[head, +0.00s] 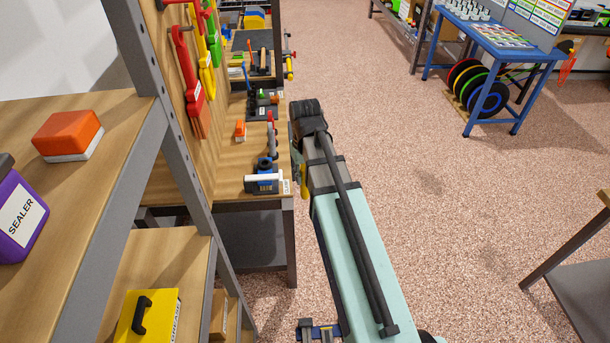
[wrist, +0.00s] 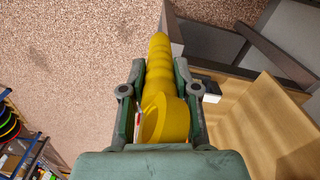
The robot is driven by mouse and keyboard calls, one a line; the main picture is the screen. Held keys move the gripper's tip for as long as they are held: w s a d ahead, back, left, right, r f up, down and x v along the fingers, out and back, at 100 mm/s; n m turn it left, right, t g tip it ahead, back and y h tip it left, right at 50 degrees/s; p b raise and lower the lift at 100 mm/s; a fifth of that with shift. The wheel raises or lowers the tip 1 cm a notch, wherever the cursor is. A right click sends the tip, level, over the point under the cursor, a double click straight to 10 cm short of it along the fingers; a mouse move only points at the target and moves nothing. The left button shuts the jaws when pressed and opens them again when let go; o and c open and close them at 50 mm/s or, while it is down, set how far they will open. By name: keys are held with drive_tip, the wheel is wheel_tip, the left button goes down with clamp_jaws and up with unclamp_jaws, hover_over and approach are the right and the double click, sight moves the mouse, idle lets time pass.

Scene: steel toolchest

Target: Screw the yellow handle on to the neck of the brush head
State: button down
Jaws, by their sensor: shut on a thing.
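The yellow handle (wrist: 159,62) is between the fingers of my gripper (wrist: 160,88) in the wrist view, and my gripper is shut on it. It is ribbed and tapers away from the camera. Its near end is wide and round, with a hollow opening. A small part of the handle (head: 305,189) also shows in the head view, beside my arm. My arm hides most of my gripper there. A blue vise-like fixture (head: 264,168) with a white bar (head: 263,179) stands on the bench, left of the handle and apart from it. I cannot make out the brush head or its neck for sure.
The wooden bench (head: 230,187) holds several small tools farther back. A steel shelf post (head: 180,150) stands at the left. An orange-and-white block (head: 68,135) and a purple sealer bottle (head: 20,212) sit on the near shelf. The speckled floor right of my arm is free.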

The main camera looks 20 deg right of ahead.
drive_tip(key=w+a+r+n+p, duration=0.1)
drive_tip(key=w+a+p, duration=0.1)
drive_tip(key=w, duration=1)
drive_tip(key=w+a+r+n+p, duration=0.1)
drive_tip(key=w+a, duration=0.4)
drive_tip(key=w, duration=0.8)
drive_tip(key=shift+w+a+n+p, duration=0.15)
drive_tip(key=shift+n+p, duration=0.35)
drive_tip(key=shift+p, duration=0.35)
drive_tip(key=shift+r, duration=0.1)
drive_tip(key=shift+f+b, duration=1.1)
drive_tip(key=shift+f, duration=1.85)
drive_tip(key=shift+f+b, duration=0.3)
drive_tip(key=shift+f, duration=1)
drive_tip(key=c, duration=0.8)
unclamp_jaws()
drive_tip(key=shift+r, duration=0.1)
wheel_tip(320, 180, up, 12)
drive_tip(key=shift+f, duration=0.1)
